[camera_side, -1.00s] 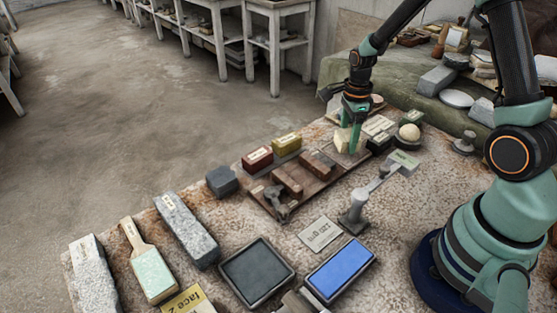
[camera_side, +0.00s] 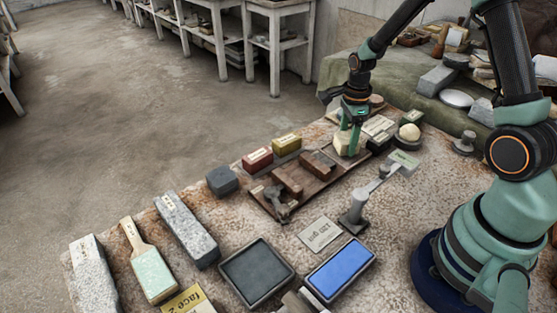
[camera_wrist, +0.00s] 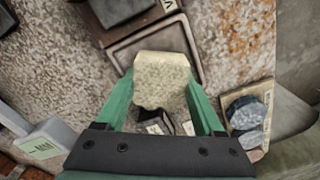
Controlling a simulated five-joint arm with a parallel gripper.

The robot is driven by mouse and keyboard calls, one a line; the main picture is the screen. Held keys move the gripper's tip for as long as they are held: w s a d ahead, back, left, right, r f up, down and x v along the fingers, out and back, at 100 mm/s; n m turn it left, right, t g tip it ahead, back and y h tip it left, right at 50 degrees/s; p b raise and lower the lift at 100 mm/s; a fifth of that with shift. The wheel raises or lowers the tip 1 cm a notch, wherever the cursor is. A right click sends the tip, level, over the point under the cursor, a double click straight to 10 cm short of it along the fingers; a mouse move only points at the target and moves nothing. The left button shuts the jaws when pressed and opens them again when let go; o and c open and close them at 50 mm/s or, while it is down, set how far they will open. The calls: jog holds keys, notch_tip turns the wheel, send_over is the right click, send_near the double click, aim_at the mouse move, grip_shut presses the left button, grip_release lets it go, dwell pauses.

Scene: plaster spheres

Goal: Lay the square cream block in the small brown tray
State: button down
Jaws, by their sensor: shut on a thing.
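The cream block (camera_wrist: 161,80) looks squarish and pale, with a rough face, and sits between my two green fingertips in the wrist view. My gripper (camera_side: 348,141) is shut on it at the far end of the work table. The small brown tray (camera_wrist: 170,38) shows just above the block in the wrist view, with a thin raised rim; the block covers its near part. In the side view the fingers partly hide the block (camera_side: 345,148). I cannot tell whether the block touches anything below.
Several brown blocks stand on a dark board (camera_side: 264,204) left of my gripper. Red (camera_side: 256,159) and yellow (camera_side: 287,144) labelled blocks lie behind it. A metal stand gauge (camera_side: 354,216) is at the front.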

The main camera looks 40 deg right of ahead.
jog(key=shift+f, duration=0.45)
grip_release()
jog(key=shift+r, duration=0.1)
jog(key=shift+r, duration=1.9)
jog(key=shift+r, duration=0.15)
jog(key=s+a+r+n+t, duration=0.2)
jog(key=s+a+r+n, duration=0.2)
jog(key=r+n, duration=0.5)
jog(key=s+a+r+n+t, duration=0.3)
jog(key=s+a+r+n, duration=0.2)
jog(key=r+n, duration=0.5)
jog(key=a+n, duration=0.2)
jog(key=n, duration=0.3)
jog(key=shift+s+a+r+t, duration=0.15)
jog(key=shift+s+r+t, duration=0.05)
jog(key=shift+s+t, duration=0.1)
